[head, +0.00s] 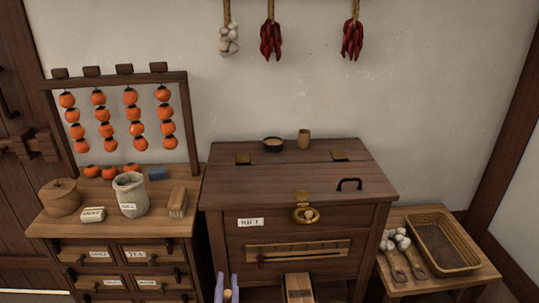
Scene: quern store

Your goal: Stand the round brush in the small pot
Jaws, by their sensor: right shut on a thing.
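My right gripper (227,287) is at the bottom edge, low in front of the rice chest, with its two pale lilac fingers upright. It is shut on a small tan, rounded thing (227,294), of which only a little shows; it may be the round brush, but I cannot tell for sure. A small brown upright pot (304,139) stands on the back of the rice chest's lid, right of a shallow bowl (273,144). The gripper is well below and in front of the pot. My left gripper is not in view.
The left cabinet holds a sack (130,194), a lidded pot (61,200) and a block-shaped brush (178,202). A basket (448,238) sits on the right table. The lid's middle is clear. A wooden piece (298,288) is beside my gripper.

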